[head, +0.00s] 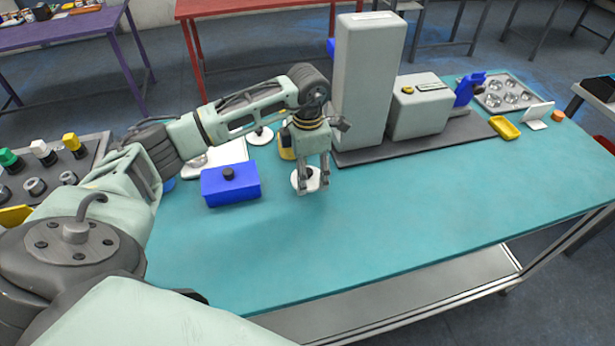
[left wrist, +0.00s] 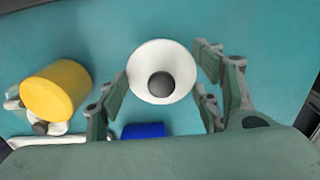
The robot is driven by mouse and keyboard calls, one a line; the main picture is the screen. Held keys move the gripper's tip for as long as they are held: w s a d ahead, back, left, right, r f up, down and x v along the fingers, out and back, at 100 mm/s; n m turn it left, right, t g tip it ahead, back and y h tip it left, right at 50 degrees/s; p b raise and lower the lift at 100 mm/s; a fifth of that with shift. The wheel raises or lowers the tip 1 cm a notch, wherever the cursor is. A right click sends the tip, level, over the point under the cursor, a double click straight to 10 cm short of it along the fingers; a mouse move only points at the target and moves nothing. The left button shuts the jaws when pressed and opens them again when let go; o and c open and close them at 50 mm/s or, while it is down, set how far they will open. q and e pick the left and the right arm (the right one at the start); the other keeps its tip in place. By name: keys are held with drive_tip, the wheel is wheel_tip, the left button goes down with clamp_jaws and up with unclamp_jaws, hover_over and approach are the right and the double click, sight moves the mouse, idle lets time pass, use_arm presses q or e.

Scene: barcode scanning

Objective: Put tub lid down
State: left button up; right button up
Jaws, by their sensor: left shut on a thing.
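The tub lid (left wrist: 145,58) is a round white piece with a dark grey knob, seen from above in the left wrist view. In the head view the white lid (head: 299,181) shows low between the fingers of my left gripper (head: 312,186). My left gripper (left wrist: 162,88) is shut on the lid, with fingers at its left and right sides, pointing down over the teal table (head: 400,215). I cannot tell whether the lid touches the table. My right gripper is in neither view.
A blue box (head: 232,190) with a dark knob stands left of the gripper. A yellow tub (left wrist: 55,92) is close by, partly hidden behind the gripper in the head view. A tall grey block (head: 366,85) and a lower grey box (head: 419,112) stand behind right. The front right tabletop is clear.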

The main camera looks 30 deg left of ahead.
sight(308, 180)
use_arm(q)
wheel_tip(308, 180, down, 4)
drive_tip(key=shift+r+p, duration=0.25)
drive_tip(key=shift+p, duration=0.4)
drive_tip(key=shift+a+f, duration=0.1)
drive_tip(key=shift+f, duration=0.05)
drive_tip(key=o, duration=0.5)
drive_tip(key=shift+f, duration=0.15)
drive_tip(key=o, duration=0.4)
drive_tip(key=shift+c, duration=0.2)
drive_tip(key=shift+o, duration=0.3)
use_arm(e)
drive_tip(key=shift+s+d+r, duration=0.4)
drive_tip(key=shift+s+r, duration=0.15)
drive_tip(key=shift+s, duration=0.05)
